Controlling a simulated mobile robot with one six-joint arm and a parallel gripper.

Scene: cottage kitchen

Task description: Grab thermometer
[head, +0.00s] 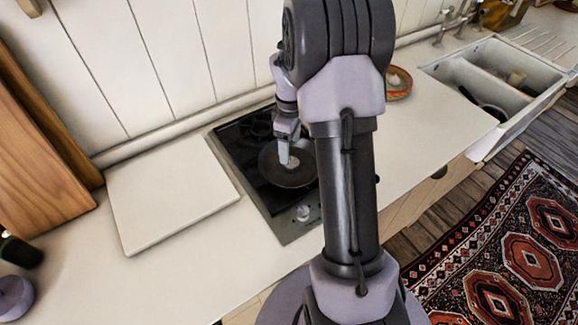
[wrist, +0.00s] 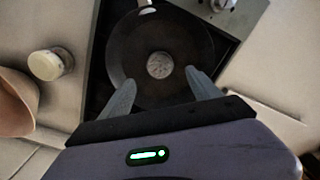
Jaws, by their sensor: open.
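A dark round pan (head: 273,171) sits on the black cooktop in the head view; it also fills the middle of the wrist view (wrist: 130,55). A small round, speckled grey disc (wrist: 159,65) lies inside the pan. It may be the thermometer, but its face is too small to tell. My gripper (wrist: 160,80) is open and empty, above the pan, with its two fingers apart on either side of the disc's near edge. In the head view my gripper (head: 285,158) points down over the pan and partly hides the disc.
The cooktop (head: 238,150) has a knob at its front. A white board (head: 170,195) lies to its left, with wooden panels (head: 40,130) beyond. An orange-rimmed bowl (head: 398,82) and the sink (head: 480,75) are at right. A cream round object (wrist: 46,64) shows in the wrist view.

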